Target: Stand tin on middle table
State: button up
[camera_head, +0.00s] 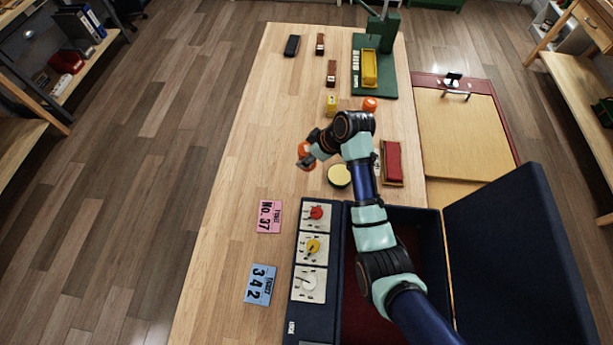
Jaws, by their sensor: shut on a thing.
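My gripper (306,161) is over the left half of the long wooden middle table (240,140). It is shut on an orange round thing (304,150), which may be the tin; the gripper partly covers it. I cannot tell whether this thing touches the table or is held above it. A round tin-like thing with a pale yellow top (339,176) stands on the table just right of and nearer than the gripper. A smaller orange round thing (370,104) stands farther back.
An open dark case (330,325) with three dials fills the near right. Pink (269,216) and blue (260,284) tickets lie left of it. The table's left strip is clear.

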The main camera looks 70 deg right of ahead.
notch_tip(320, 180, down, 12)
jog(key=shift+b, duration=1.1)
jog(key=shift+f, duration=0.2)
jog(key=o, duration=1.3)
jog(key=shift+c, duration=0.2)
jog(key=shift+r, duration=0.15)
jog(key=shift+r, duration=0.3)
jog(key=p+v, duration=0.3)
jog(key=v, duration=0.8)
jog(key=shift+s+r, duration=0.2)
